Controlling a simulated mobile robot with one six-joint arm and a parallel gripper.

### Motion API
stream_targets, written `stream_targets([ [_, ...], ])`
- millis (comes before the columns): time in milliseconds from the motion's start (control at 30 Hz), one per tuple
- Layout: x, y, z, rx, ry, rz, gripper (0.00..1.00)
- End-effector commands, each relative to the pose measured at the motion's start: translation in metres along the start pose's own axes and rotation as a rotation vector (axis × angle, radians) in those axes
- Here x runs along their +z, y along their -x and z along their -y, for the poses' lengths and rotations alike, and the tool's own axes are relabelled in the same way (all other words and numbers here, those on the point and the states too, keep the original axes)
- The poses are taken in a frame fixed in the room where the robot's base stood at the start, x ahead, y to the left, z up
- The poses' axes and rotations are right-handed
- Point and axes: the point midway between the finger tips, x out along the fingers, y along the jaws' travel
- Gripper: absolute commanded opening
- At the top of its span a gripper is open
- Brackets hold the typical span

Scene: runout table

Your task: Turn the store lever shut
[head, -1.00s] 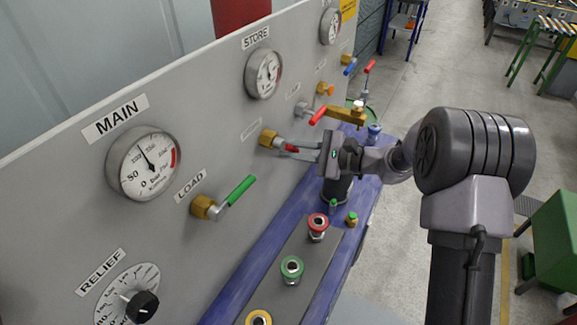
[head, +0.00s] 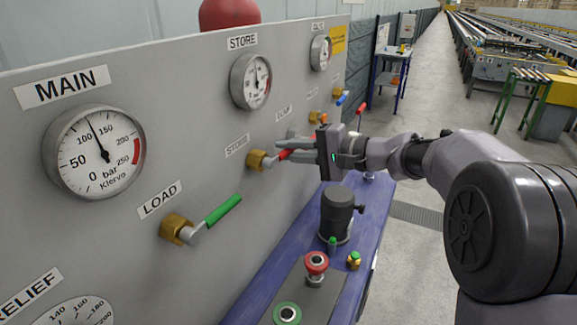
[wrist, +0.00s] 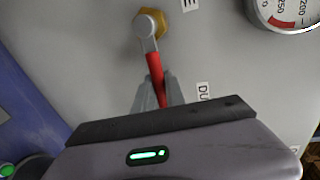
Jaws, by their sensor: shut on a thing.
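The store lever has a red handle (head: 285,155) on a brass fitting (head: 258,160), below the small STORE label (head: 237,146) on the grey panel. In the head view the handle points right and slightly up. In the wrist view the red handle (wrist: 154,68) runs down from the brass fitting (wrist: 158,20) to between my fingers. My gripper (head: 290,152) is shut on the red handle near its outer end.
The green LOAD lever (head: 222,210) sticks out nearer on the panel. Several other small levers sit farther along, including a blue one (head: 342,98). A dark cylinder (head: 340,212) and coloured couplings (head: 316,264) stand on the blue bench (head: 270,265) below.

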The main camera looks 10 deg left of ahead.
Motion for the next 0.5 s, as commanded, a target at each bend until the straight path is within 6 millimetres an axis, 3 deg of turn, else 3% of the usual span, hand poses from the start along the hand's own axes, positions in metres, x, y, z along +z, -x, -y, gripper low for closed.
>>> stream_targets([
  [500,0.0004,0.001,0.0048,0.001,0.063,-0.012,0.0],
])
